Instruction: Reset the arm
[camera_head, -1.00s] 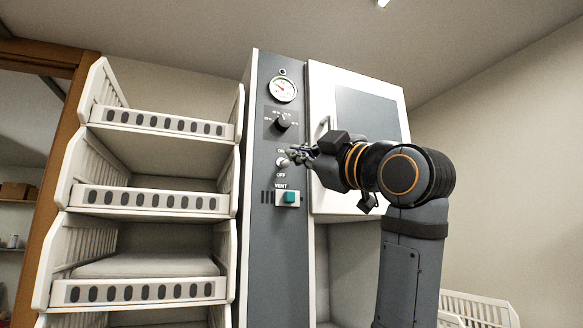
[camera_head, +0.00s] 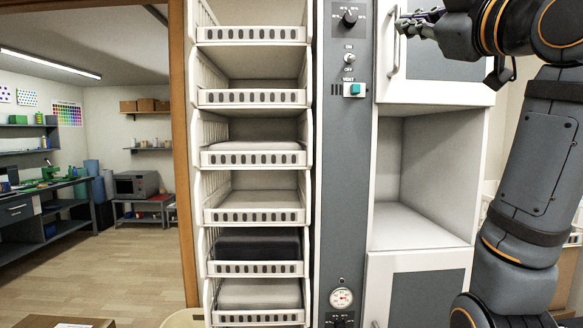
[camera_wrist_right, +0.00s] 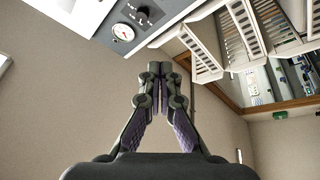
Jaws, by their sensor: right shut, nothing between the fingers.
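My right gripper (camera_head: 418,20) is at the top right of the head view, in front of the upper cabinet door (camera_head: 425,68) and near its handle (camera_head: 396,42). In the right wrist view my right gripper (camera_wrist_right: 160,75) is shut, its fingers together with nothing between them. The fingers point at a bare beige wall and ceiling area, apart from the cabinet. My right arm (camera_head: 530,150) rises from the lower right of the head view. My left gripper is not in view.
A grey control panel (camera_head: 345,200) carries a knob (camera_head: 350,18), an on/off switch (camera_head: 349,58), a green vent button (camera_head: 354,90) and a gauge (camera_head: 341,298). A white tray rack (camera_head: 250,215) stands left of it. An open niche (camera_head: 420,225) lies below the upper door.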

